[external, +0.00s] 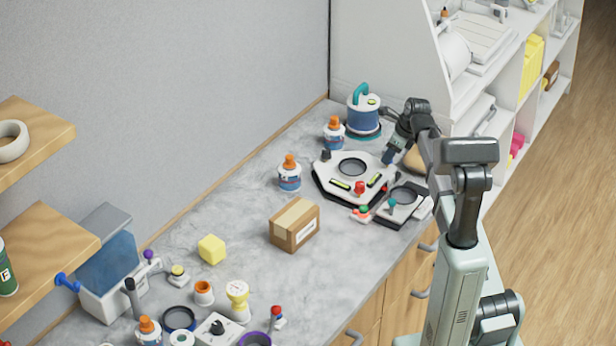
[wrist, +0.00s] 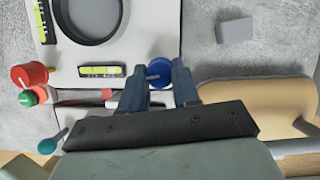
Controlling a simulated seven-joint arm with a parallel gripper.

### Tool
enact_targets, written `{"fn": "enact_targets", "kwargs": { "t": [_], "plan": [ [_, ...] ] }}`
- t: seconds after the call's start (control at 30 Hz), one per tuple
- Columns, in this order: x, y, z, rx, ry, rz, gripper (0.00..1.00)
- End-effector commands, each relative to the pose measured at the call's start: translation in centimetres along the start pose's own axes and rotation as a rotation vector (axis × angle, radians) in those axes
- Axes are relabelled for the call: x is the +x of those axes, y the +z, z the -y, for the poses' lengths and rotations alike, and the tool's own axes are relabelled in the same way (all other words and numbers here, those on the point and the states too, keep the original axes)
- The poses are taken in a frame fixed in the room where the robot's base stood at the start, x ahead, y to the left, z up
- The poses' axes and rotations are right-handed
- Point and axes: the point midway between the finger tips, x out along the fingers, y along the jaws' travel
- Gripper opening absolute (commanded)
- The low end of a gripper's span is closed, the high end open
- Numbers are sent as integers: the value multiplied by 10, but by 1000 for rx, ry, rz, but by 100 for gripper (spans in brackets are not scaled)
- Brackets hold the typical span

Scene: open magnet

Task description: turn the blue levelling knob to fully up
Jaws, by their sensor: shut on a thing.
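The levelling platform is a white angular plate (external: 338,165) with a dark round opening, spirit levels and a red knob (external: 360,188). The platform also shows in the wrist view (wrist: 128,50). The blue levelling knob (wrist: 158,76), with a pale pointer line on top, sits at the platform's edge between my fingers. My gripper (wrist: 158,84) is shut on the blue knob, one finger on each side. In the external view my gripper (external: 388,158) reaches down at the platform's right corner and hides most of the knob.
A smaller device with a dark ring (external: 403,195) stands close in front of the platform. A tan object (wrist: 255,105) lies close to the right of my fingers. A blue canister (external: 363,115) and orange-capped bottles (external: 289,175) stand behind. A cardboard box (external: 294,225) is to the left.

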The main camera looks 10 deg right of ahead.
Motion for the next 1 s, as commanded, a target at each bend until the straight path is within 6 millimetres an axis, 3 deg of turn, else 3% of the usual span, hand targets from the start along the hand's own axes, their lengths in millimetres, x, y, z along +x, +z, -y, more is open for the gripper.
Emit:
{"fn": "enact_targets", "kwargs": {
  "t": [0.27,1.0],
  "plan": [
    [0,1,3,-149,57,0,0],
    [1,3,6,-802,303,-1,0]
  ]
}}
